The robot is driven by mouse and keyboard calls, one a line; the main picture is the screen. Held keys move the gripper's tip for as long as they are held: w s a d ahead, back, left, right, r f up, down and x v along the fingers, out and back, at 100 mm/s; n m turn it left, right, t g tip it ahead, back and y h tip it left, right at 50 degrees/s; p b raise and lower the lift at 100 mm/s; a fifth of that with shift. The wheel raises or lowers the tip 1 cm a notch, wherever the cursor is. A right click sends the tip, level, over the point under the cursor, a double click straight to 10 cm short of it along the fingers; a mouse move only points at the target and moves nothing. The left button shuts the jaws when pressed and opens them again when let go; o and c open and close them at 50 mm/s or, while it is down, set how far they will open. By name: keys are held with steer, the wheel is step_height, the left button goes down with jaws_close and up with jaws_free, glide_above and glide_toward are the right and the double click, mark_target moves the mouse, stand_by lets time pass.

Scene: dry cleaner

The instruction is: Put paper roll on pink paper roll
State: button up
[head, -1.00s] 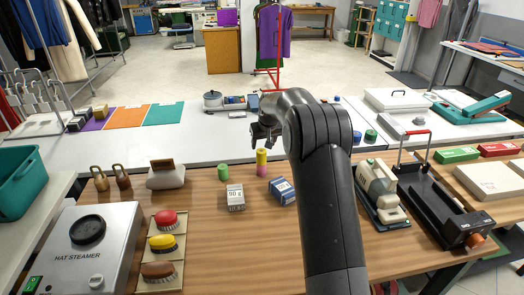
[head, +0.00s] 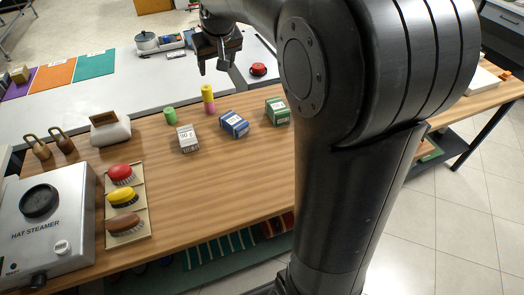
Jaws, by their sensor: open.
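A yellow paper roll (head: 208,92) stands upright on top of a pink paper roll (head: 209,106), the two forming a small stack on the wooden table (head: 235,180). A green paper roll (head: 169,116) stands apart, to the left of the stack. My gripper (head: 214,69) points down, open and empty, above and behind the stack in the picture. A gap shows between its fingertips and the yellow roll.
A grey-white box (head: 188,139), a blue box (head: 234,125) and a green box (head: 277,111) sit near the stack. Several brushes (head: 122,197) and a hat steamer (head: 42,225) stand at left. The table's middle is clear. My arm hides the right side.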

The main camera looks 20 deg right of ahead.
steer(key=s+f+m, duration=0.1)
steer(key=s+f, duration=0.2)
steer(key=s, duration=2.7)
steer(key=shift+s+d+f+t, duration=0.15)
steer(key=shift+d+f+t, duration=0.05)
steer(key=shift+d+t, duration=0.1)
